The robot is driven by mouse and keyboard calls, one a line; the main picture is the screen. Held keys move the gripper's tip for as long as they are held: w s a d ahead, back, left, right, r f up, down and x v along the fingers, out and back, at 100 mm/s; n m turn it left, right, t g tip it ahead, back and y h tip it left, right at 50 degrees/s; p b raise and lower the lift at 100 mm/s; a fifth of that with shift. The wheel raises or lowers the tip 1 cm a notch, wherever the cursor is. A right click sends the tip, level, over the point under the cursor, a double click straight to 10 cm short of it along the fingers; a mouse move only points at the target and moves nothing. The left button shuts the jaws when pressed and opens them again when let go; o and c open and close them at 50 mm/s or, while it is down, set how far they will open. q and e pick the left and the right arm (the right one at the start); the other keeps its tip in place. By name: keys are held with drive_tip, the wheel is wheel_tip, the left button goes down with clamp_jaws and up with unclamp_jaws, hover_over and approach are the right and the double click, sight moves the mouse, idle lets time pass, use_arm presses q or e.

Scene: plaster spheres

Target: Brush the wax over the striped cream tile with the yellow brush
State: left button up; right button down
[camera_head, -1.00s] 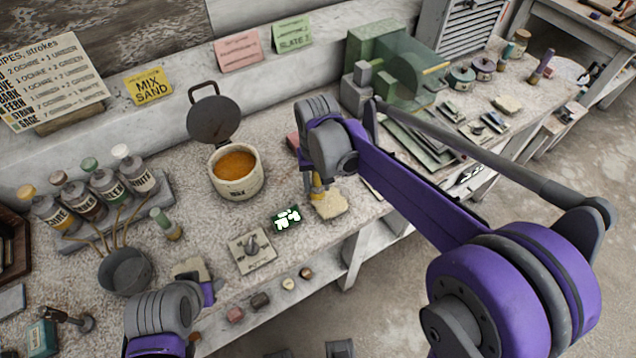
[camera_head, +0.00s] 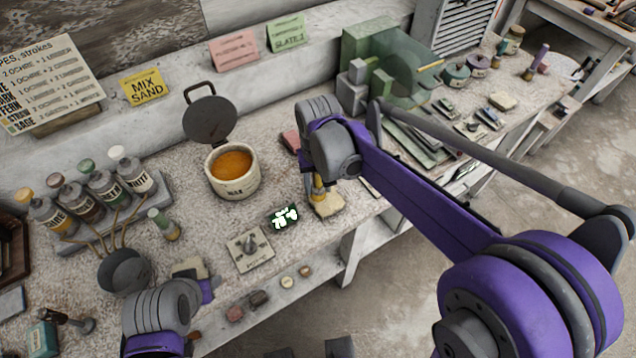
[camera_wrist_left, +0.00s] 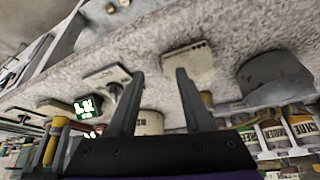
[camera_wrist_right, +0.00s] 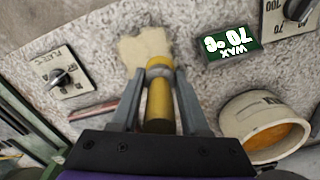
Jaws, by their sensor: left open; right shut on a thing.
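The yellow brush (camera_wrist_right: 158,102) is between the fingers of my right gripper (camera_wrist_right: 158,72), which is shut on it. It stands roughly upright, with its lower end over or on an irregular cream piece (camera_wrist_right: 143,45); contact is hard to tell. This piece also shows in the head view (camera_head: 328,205). I see no clear stripes on it. The orange wax (camera_head: 233,164) fills an open cream pot (camera_head: 234,187). A green display (camera_head: 285,217) reads wax 70 °C. My left gripper (camera_wrist_left: 160,72) is open and empty, near another cream piece (camera_wrist_left: 190,60) with dark marks along its edge.
A dial plate (camera_head: 250,250) lies left of the display. Labelled bottles (camera_head: 90,200) and a grey cup (camera_head: 124,271) stand at the left. A green machine (camera_head: 385,65) and flat tiles stand at the back right. The bench front edge is close to both arms.

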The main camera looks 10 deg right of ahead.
drive_tip(key=shift+f+b, duration=0.4)
drive_tip(key=shift+f, duration=0.2)
drive_tip(key=shift+s, duration=0.15)
drive_tip(key=shift+s+d+r, duration=0.1)
drive_tip(key=shift+s+d, duration=0.05)
drive_tip(key=shift+s, duration=0.2)
drive_tip(key=shift+s+d, duration=0.15)
drive_tip(key=shift+s, duration=0.25)
drive_tip(key=shift+w, duration=0.1)
drive_tip(key=shift+w+a, duration=0.35)
drive_tip(key=shift+w, duration=0.5)
drive_tip(key=shift+w+a, duration=0.3)
drive_tip(key=shift+w, duration=0.55)
drive_tip(key=shift+s+d, duration=0.35)
drive_tip(key=shift+s, duration=0.55)
drive_tip(key=shift+s+d, duration=0.3)
drive_tip(key=shift+s, duration=0.6)
drive_tip(key=shift+w+a, duration=0.35)
drive_tip(key=shift+w, duration=0.55)
drive_tip(key=shift+w+a, duration=0.3)
drive_tip(key=shift+w, duration=0.6)
